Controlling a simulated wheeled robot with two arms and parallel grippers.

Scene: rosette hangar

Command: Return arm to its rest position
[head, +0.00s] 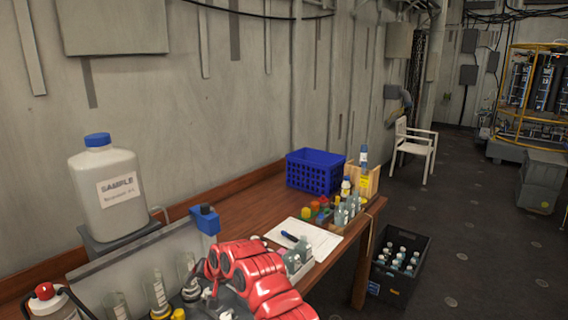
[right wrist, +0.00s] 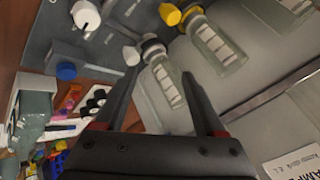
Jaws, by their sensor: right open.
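My right arm, red, comes in at the bottom middle of the head view, over the near end of the wooden table. In the right wrist view my right gripper (right wrist: 160,78) is open, with its dark fingers spread apart. A clear labelled bottle (right wrist: 168,85) shows in the gap between the fingers; I cannot tell how far beyond them it is. Another clear bottle with a yellow cap (right wrist: 215,45) lies to its right. In the head view several clear bottles (head: 155,290) stand beside the arm. My left gripper is not in view.
The wooden table (head: 240,208) runs along the wall with a blue crate (head: 315,172), a paper sheet (head: 318,240) and small bottles. A large SAMPLE jug (head: 105,190) stands at left. A black crate of bottles (head: 398,282) sits on the floor. Open floor lies at right.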

